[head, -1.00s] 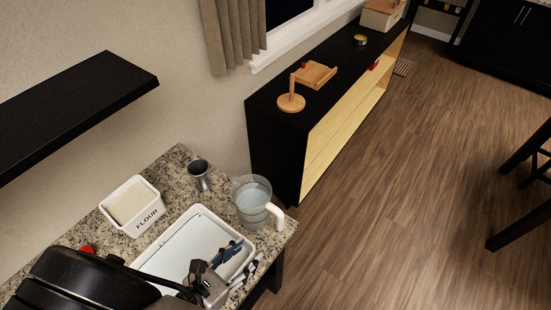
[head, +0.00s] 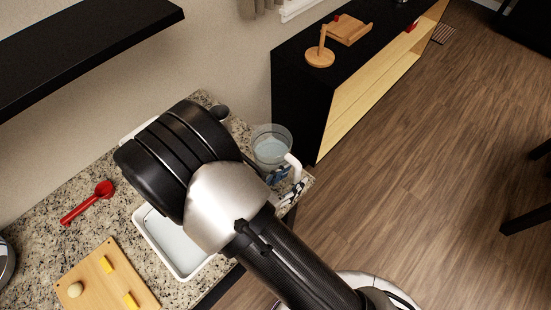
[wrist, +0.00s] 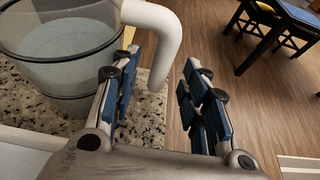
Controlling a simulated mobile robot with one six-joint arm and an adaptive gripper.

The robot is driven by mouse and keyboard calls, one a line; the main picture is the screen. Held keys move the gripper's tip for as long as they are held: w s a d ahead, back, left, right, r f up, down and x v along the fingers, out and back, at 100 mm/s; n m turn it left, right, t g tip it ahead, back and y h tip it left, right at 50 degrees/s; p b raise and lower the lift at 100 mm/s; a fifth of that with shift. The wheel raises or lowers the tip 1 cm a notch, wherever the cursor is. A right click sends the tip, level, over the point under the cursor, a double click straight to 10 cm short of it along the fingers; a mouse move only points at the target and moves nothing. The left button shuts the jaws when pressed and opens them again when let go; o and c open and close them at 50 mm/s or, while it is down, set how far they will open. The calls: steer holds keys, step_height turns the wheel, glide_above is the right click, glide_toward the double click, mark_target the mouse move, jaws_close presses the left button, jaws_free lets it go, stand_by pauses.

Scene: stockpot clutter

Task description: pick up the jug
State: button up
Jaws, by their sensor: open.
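The jug (head: 270,142) is clear with a white handle (head: 293,167) and stands upright at the right end of the granite counter. It fills the upper left of the wrist view (wrist: 62,62). Its handle curves down between my finger pads in that view (wrist: 158,45). My gripper (wrist: 160,75) is open, with blue pads on either side of the handle. In the head view my gripper (head: 280,178) is partly hidden by my arm, beside the jug's near side.
A white tray (head: 155,232) lies on the counter (head: 60,200) left of the jug. A red scoop (head: 88,203) and a wooden board (head: 100,285) lie farther left. A dark metal cup (head: 220,112) stands behind. A black shelf (head: 90,50) overhangs the counter. Open floor lies right.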

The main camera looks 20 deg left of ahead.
mark_target(297, 176)
steer(key=x, duration=0.3)
steer(key=shift+w+d+f+b, duration=0.15)
steer(key=shift+w+f+b, duration=0.1)
steer(key=shift+f+b, duration=0.05)
jaws_close()
steer(key=shift+r, duration=0.1)
stand_by(0.7)
